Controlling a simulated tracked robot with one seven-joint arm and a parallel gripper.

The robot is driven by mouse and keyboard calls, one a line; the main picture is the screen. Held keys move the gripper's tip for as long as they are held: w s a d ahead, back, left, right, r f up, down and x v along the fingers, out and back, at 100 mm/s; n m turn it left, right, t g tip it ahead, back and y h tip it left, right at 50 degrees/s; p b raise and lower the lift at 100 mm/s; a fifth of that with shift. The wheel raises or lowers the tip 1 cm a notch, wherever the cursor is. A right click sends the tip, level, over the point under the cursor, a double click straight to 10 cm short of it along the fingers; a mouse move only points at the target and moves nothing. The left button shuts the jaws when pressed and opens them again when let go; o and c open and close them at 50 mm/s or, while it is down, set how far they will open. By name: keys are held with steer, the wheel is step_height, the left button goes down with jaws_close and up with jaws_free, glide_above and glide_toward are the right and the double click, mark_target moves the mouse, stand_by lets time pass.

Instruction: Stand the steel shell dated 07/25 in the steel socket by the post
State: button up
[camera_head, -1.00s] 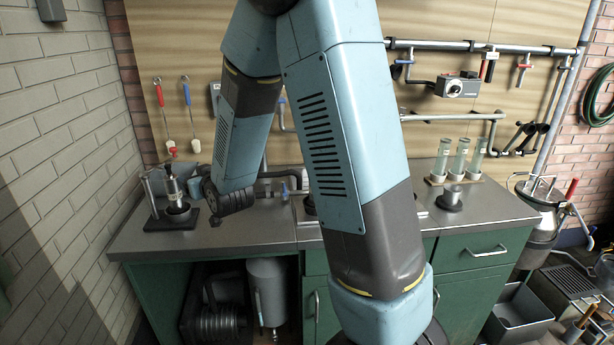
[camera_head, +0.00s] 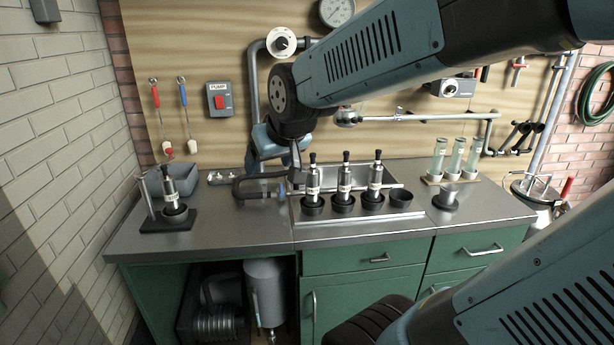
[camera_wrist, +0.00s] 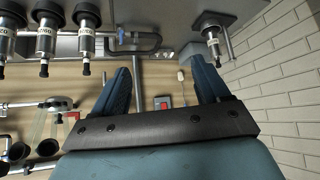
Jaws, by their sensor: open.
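Three steel shells with black tops and pale labels, the left (camera_head: 313,182), middle (camera_head: 345,180) and right (camera_head: 376,176), stand upright in black cups along the sink's front. Their dates are too small to read surely. A similar shell (camera_head: 171,190) stands upright in a dark cup on a black base beside a thin steel post (camera_head: 147,196); it also shows in the wrist view (camera_wrist: 212,38). My gripper (camera_wrist: 160,68) is open and empty, its two blue fingers apart. In the head view it is partly hidden by my wrist, behind and left of the shell row.
An empty black cup (camera_head: 401,197) ends the row at the right. A round dark base with a short clear or steel cup (camera_head: 446,198) stands further right, before several glass tubes (camera_head: 461,158). A bent dark pipe (camera_head: 252,184) lies left of the sink. The front left counter (camera_head: 220,225) is clear.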

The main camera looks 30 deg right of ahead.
steer(key=s+d+r+g, duration=0.1)
steer(key=s+d+g, duration=0.1)
steer(key=s, duration=0.9)
steer(key=shift+s+d+m+h, duration=0.15)
steer(key=shift+s+m+h, duration=0.15)
steer(key=shift+m, duration=0.1)
steer(key=shift+c, duration=0.3)
